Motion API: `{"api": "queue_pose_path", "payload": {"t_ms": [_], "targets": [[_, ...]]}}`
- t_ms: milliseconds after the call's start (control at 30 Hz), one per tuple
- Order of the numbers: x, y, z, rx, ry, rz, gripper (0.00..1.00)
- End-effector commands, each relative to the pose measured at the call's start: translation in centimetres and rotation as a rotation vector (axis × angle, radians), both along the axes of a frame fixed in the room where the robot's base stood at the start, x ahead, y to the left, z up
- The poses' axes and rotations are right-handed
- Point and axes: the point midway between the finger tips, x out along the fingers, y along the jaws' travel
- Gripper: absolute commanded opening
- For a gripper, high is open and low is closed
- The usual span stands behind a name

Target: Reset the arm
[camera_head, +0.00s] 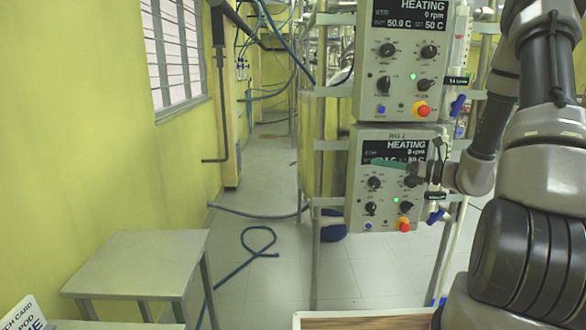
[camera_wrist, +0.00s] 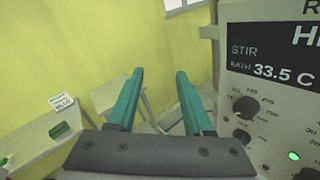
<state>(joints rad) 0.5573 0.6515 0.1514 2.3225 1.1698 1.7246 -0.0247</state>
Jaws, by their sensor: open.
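My arm (camera_head: 545,150) reaches in from the right in the head view. My gripper (camera_head: 383,163) is in front of the lower control box (camera_head: 365,205) and covers part of its display. In the wrist view my gripper (camera_wrist: 160,78) has its two teal fingers spread apart with nothing between them. The lower control box also shows in the wrist view (camera_wrist: 228,95), close to the right finger, with bath 33.5 C on its display. I cannot tell whether they touch.
An upper control box (camera_head: 405,75) reads HEATING, 0 rpm. Both boxes sit on a metal frame (camera_head: 318,180). A grey table (camera_head: 140,262) stands at the left by the yellow wall (camera_head: 90,150). A blue hose (camera_head: 245,265) lies on the open floor.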

Motion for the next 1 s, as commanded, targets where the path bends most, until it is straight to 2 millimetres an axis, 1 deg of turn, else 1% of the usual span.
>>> {"api": "queue_pose_path", "payload": {"t_ms": [33,100,167,200,267,300,400,500,567,700,900,1000], "targets": [[-1.2,1.7,1.9,-0.083,-0.052,0.083,0.51],[-3.3,3.7,3.6,-0.198,-0.117,0.198,0.51],[-5.2,5.2,4.8,-0.299,-0.175,0.291,0.51],[-6.5,6.0,5.5,-0.367,-0.215,0.352,0.51],[-8.4,6.9,6.5,-0.472,-0.276,0.438,0.51],[-9.6,7.4,7.0,-0.543,-0.319,0.493,0.51],[-12.6,8.1,8.3,-0.721,-0.429,0.62,0.51],[-15.3,8.1,9.4,-0.905,-0.545,0.734,0.51],[-16.7,7.8,10.1,-1.017,-0.618,0.793,0.51],[-19.4,6.5,11.9,-1.283,-0.791,0.908,0.51],[-22.2,4.0,15.3,-1.661,-1.043,1.002,0.51],[-23.0,2.9,17.0,-1.814,-1.143,1.015,0.51]]}}
